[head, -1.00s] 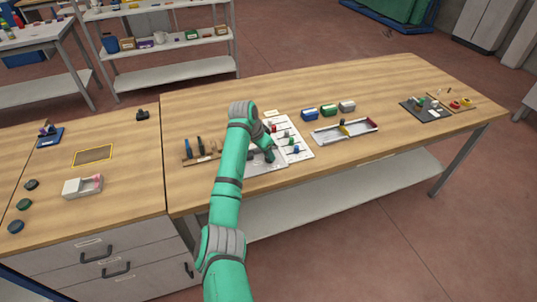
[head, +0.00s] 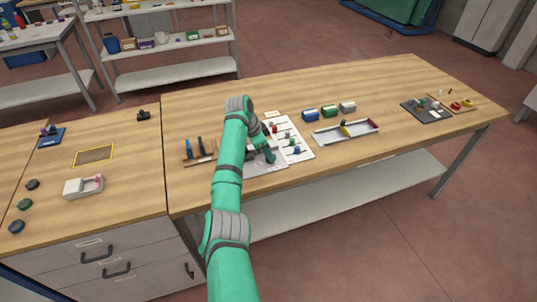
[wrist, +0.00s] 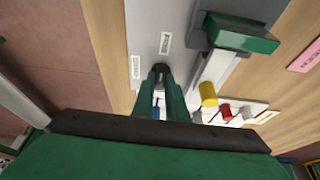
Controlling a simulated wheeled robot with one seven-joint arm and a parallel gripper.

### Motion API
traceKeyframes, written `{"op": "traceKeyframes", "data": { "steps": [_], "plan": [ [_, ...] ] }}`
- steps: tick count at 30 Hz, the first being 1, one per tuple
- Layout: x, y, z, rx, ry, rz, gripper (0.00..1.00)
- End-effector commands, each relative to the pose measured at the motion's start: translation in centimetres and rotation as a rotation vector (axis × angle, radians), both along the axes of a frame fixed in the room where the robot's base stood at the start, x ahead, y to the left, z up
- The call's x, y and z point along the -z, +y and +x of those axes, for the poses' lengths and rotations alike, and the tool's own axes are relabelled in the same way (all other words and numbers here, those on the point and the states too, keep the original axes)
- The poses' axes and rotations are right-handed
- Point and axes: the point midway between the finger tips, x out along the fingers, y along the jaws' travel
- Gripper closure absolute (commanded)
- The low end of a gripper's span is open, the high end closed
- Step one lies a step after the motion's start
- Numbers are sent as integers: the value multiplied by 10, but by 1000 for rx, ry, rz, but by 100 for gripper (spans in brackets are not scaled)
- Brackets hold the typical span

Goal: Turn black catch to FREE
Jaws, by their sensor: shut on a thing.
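The black catch (wrist: 160,68) is a small dark piece on a grey plate (wrist: 147,20) in the wrist view. My gripper (wrist: 160,82) is at it, its two green fingers shut on it from either side. The fingers hide most of the catch, so its pointing direction cannot be told. One small white label (wrist: 165,42) lies beyond the catch and another (wrist: 135,66) lies to its left; their print is too small to read. In the head view my gripper (head: 269,157) is low over the panel at the bench's front, and the catch cannot be made out.
A green block (wrist: 240,33) on a grey mount and a yellow cylinder (wrist: 208,95) stand close to the right of my fingers. A white board (head: 296,150) with coloured knobs lies beside the panel. A tool rack (head: 199,152) stands left of my arm, a divided tray (head: 344,131) to the right.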

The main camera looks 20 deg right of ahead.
Motion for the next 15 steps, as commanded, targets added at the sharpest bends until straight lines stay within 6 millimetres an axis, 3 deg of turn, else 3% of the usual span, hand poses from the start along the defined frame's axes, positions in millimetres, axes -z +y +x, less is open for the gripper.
{"op": "traceKeyframes", "data": {
  "steps": [4, 5, 6, 7, 15],
  "plan": [
    [0, 0, 0, 1, 1, 1, 100],
    [0, 1, 0, 1, 1, 1, 80],
    [0, 0, 0, 1, 1, 1, 71],
    [0, 1, 0, 0, 1, 1, 69],
    [0, 0, 0, 0, 0, 1, 69]
  ]
}}
